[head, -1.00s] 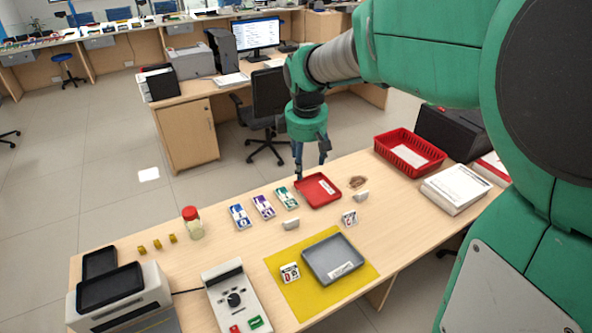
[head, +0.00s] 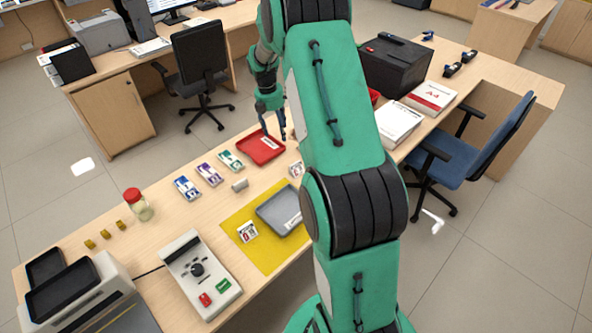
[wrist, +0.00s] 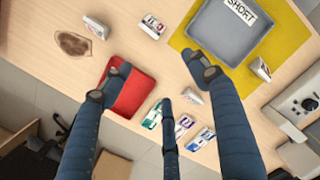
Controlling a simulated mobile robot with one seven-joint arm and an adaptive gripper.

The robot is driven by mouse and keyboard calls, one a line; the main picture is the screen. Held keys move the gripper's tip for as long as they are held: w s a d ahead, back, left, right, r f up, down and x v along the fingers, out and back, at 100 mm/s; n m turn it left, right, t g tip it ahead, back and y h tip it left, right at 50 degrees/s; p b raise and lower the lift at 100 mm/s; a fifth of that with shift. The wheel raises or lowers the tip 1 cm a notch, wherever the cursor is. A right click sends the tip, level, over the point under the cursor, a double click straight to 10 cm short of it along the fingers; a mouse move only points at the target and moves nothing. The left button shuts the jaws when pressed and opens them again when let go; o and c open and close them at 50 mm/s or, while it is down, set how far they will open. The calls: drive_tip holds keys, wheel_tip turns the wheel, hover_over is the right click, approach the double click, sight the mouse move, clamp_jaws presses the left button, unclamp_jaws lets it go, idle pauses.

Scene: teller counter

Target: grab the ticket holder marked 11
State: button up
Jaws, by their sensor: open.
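Several small white ticket holders stand on the counter. One with dark marks (wrist: 152,27) is ahead of my gripper's fingertips in the wrist view; its number is too small to read surely. In the head view it seems to be the holder (head: 296,169) beside my arm. Another marked holder (head: 247,231) stands on the yellow mat. A plain-looking holder (head: 239,185) also shows in the wrist view (wrist: 192,95). My gripper (head: 273,130) is open and empty above the counter, near the red tray, as the wrist view also shows (wrist: 157,68).
The red tray (head: 249,153) lies under one finger in the wrist view. Green, purple and blue packs (head: 209,174) lie beside it. A grey tray (head: 271,222) marked SHORT rests on the yellow mat (head: 242,254).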

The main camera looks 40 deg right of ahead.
drive_tip(key=n+g, duration=0.1)
drive_tip(key=n, duration=0.1)
hover_over(294, 164)
drive_tip(key=w, duration=0.2)
wheel_tip(294, 164, down, 9)
drive_tip(key=shift+w+a+f, duration=0.1)
drive_tip(key=shift+w, duration=0.1)
drive_tip(key=shift+s+d+f+b, duration=0.1)
drive_tip(key=shift+s+f+b, duration=0.1)
drive_tip(key=shift+f, duration=1.2)
drive_tip(key=shift+s+d+f+b, duration=0.15)
drive_tip(key=shift+s+f+b, duration=0.1)
drive_tip(key=shift+f, duration=1.2)
drive_tip(key=shift+s+d+f+b, duration=0.1)
drive_tip(key=shift+s+f+b, duration=0.1)
drive_tip(key=shift+f, duration=1.2)
drive_tip(key=shift+f, duration=0.1)
drive_tip(key=shift+s+f+b, duration=0.2)
drive_tip(key=shift+f+b, duration=0.15)
drive_tip(key=shift+f, duration=0.9)
drive_tip(key=shift+s+f+b, duration=0.2)
drive_tip(key=shift+f+b, duration=0.1)
drive_tip(key=shift+f, duration=0.9)
drive_tip(key=c, duration=1.3)
